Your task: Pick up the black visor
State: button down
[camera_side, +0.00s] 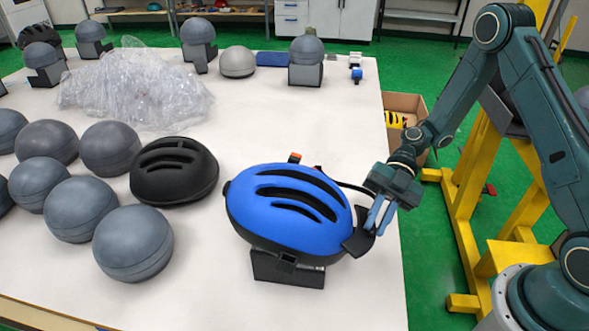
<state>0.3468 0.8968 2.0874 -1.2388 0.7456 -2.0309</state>
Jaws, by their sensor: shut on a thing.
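The black visor (359,240) is a small dark piece at the right end of the blue helmet (287,205). My gripper (376,220) has its blue-grey fingers at the visor from the right and is shut on it. The visor touches or lies very close to the helmet's edge; I cannot tell whether it is attached. The blue helmet rests on a dark stand (287,270) on the white table (220,290). The fingertips partly hide the visor.
Several grey headforms (134,243) and a black helmet (174,171) are at left. Crumpled clear plastic (135,88) lies behind. More headforms on stands (306,60) are at the back. A cardboard box (405,105) is beyond the table's right edge. The front table area is clear.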

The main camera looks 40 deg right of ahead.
notch_tip(320, 180, up, 8)
jog(key=shift+r, duration=0.25)
jog(key=shift+w, duration=0.1)
dwell(0.7)
